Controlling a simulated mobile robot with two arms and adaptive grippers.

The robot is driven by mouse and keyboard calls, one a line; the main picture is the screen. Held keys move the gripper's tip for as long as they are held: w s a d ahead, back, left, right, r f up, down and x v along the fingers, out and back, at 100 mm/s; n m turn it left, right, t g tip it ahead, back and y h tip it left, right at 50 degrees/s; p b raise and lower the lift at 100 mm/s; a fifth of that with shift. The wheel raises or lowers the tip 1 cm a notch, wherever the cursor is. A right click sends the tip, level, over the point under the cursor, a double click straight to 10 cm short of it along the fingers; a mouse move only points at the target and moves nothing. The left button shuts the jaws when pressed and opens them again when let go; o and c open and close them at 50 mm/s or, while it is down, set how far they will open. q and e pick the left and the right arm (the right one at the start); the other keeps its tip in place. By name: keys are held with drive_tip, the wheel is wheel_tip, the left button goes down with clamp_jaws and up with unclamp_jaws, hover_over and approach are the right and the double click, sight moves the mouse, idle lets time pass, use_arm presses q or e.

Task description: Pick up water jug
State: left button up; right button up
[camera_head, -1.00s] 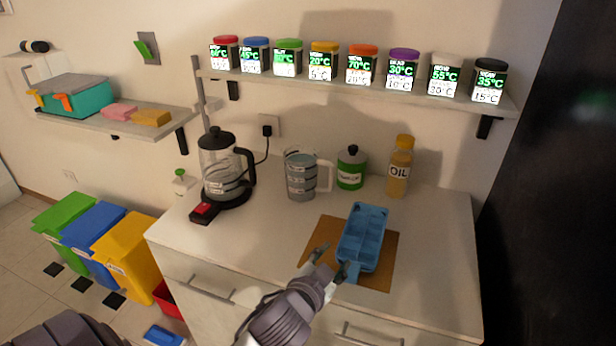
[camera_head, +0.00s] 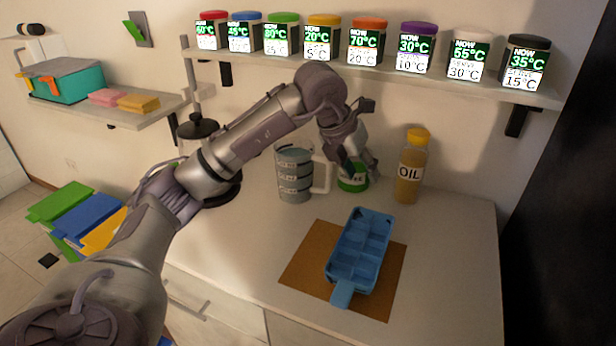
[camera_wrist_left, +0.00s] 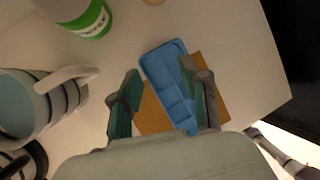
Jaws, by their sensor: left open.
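The water jug (camera_head: 295,178) is a grey, see-through jug with dark bands and a pale handle on its right side. It stands upright on the counter. My right gripper is not in view.
A blue compartment tray (camera_head: 362,252) lies on a brown mat (camera_head: 310,262). A green jar (camera_head: 353,183) and an oil bottle (camera_head: 411,168) stand right of the jug. A coffee maker (camera_head: 197,127) is partly hidden by my arm.

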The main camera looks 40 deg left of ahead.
sight(328, 178)
use_arm(q)
drive_tip(key=a+r+n+y, duration=0.2)
drive_tip(key=a+y, duration=0.1)
drive_tip(key=a, duration=0.5)
drive_tip(key=shift+g, duration=0.4)
drive_tip(key=x, duration=0.7)
drive_tip(key=shift+a+f, duration=0.15)
drive_tip(key=shift+a, duration=0.2)
drive_tip(key=shift+s+a+p+x, duration=0.15)
drive_tip(key=shift+p+x, duration=0.1)
drive_tip(key=shift+x, duration=1.25)
drive_tip(key=shift+s+a+p+x, duration=0.1)
drive_tip(key=shift+p+x, duration=0.1)
drive_tip(key=shift+x, duration=1.25)
clamp_jaws()
drive_tip(key=shift+y, duration=0.3)
